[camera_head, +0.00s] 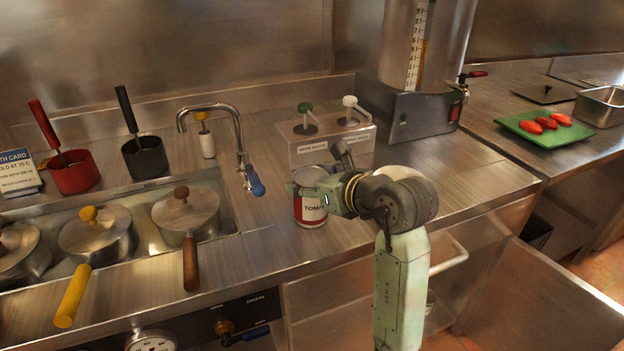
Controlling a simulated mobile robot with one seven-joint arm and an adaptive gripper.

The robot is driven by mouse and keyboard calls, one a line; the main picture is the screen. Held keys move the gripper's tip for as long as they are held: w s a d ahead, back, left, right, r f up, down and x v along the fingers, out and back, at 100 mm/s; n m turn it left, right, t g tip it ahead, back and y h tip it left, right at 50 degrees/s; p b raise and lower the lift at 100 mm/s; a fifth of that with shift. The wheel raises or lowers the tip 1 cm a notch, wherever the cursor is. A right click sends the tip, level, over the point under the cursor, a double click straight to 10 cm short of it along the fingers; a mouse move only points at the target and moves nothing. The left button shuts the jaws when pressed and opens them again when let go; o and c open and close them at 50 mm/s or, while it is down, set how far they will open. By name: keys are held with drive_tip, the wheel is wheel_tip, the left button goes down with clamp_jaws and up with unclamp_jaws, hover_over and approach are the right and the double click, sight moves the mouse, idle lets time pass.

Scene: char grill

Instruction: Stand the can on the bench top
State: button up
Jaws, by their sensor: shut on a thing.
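The can (309,211) is a metal tin with a red and white label that reads "TOMA". It is upright at the bench top (272,232), right of the tap. I cannot tell from this view whether its base touches the surface. My gripper (322,187) reaches in from the right and is shut on the can's upper part. The gripper hides the can's right side and part of its top.
A tap (240,150) stands close left of the can. A two-pump dispenser (325,138) is behind it. Lidded pots (187,215) with long handles sit left. A large urn (425,45) stands back right.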

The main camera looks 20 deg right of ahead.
drive_tip(key=shift+f, duration=0.15)
drive_tip(key=o, duration=1.6)
drive_tip(key=shift+s+r, duration=0.1)
drive_tip(key=shift+r, duration=0.1)
drive_tip(key=b+v, duration=0.3)
drive_tip(key=v, duration=0.8)
drive_tip(key=shift+s+r+b, duration=0.25)
drive_tip(key=shift+s+b, duration=0.1)
drive_tip(key=shift+b, duration=0.05)
drive_tip(key=shift+d, duration=0.1)
